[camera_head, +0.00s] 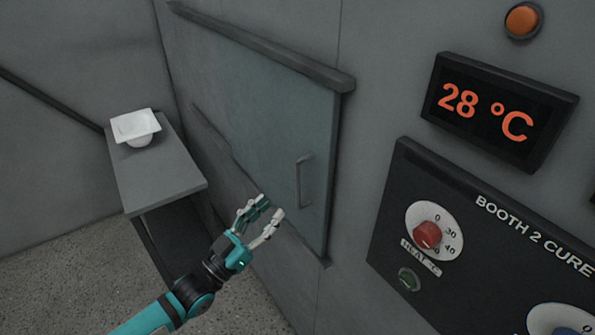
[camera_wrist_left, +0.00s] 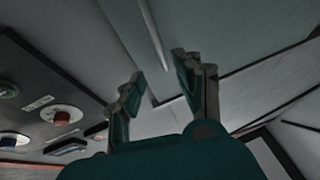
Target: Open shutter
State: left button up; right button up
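The shutter (camera_head: 275,120) is a grey-green panel in the wall under a thick top rail (camera_head: 265,45). It covers the wall area below that rail, and no gap shows at its right edge. A vertical bar handle (camera_head: 302,180) is near the panel's right edge. My left gripper (camera_head: 270,208) is open and empty, just left of and below the handle and apart from it in the picture. In the left wrist view, the open fingers (camera_wrist_left: 159,66) point at the panel, and a pale bar (camera_wrist_left: 153,32), probably the handle, shows beyond them. My right gripper is not in view.
A control panel (camera_head: 385,235) with a red knob (camera_head: 427,235) is on the wall to the right, below a 28 °C display (camera_head: 500,108). An orange button (camera_head: 522,20) is above. A grey ledge (camera_head: 160,178) at left carries a white dish-like piece (camera_head: 134,126).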

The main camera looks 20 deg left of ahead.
pick_arm(q)
notch_tip(320, 180, up, 4)
jog(key=p, duration=0.3)
send_over(298, 203)
jog(key=shift+w+a+f, duration=0.1)
jog(key=shift+w, duration=0.2)
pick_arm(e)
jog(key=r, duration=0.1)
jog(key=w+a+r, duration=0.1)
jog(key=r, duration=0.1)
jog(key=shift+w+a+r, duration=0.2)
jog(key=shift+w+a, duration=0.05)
pick_arm(q)
grip_shut()
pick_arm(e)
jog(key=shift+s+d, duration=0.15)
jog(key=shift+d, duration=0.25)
